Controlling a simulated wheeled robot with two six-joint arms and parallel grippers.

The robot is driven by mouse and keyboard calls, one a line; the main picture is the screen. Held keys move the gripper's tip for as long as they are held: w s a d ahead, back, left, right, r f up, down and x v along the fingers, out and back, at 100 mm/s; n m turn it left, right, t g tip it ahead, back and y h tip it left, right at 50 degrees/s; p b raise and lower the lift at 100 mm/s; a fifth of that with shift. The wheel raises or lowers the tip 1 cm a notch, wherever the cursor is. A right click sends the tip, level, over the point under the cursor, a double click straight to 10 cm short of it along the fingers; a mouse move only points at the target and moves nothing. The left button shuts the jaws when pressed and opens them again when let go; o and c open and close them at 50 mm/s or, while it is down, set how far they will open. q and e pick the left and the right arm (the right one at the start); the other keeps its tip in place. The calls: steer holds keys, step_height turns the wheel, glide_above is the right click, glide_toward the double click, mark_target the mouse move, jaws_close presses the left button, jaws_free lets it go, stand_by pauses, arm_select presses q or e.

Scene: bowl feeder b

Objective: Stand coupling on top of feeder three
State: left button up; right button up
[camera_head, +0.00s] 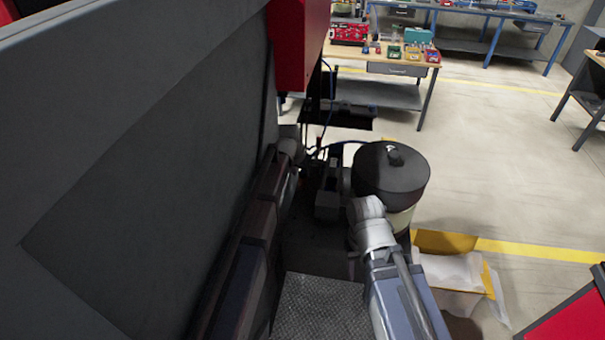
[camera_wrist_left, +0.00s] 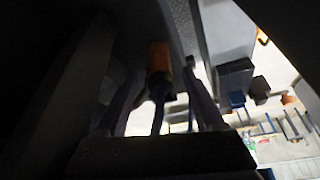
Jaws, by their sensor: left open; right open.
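A bowl feeder with a dark round lid (camera_head: 378,177) stands beyond my right arm. A small dark piece (camera_head: 396,157) sits on the lid; I cannot tell whether it is a knob or the coupling. No number shows on the feeder. In the left wrist view, my left gripper (camera_wrist_left: 158,108) is open, its two fingers apart. An orange-brown cylinder (camera_wrist_left: 158,62) with a blue stem shows between the fingers in the picture; I cannot tell its distance, and no contact shows. My right arm reaches the near side of the feeder, but its fingertips are hidden.
A large dark grey panel (camera_head: 140,170) fills the left side. A red cabinet (camera_head: 297,45) hangs above. A yellow box with a crumpled pale liner (camera_head: 447,243) stands right of my right arm. A workbench (camera_head: 395,67) stands behind.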

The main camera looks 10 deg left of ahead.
arm_select(q)
steer(key=d+p+v, duration=0.1)
steer(key=p+v, duration=0.5)
steer(key=v, duration=0.1)
steer(key=shift+a+r+p, duration=0.35)
steer(key=shift+a+p, duration=0.05)
steer(key=shift+a, duration=0.15)
steer(key=shift+s, duration=0.15)
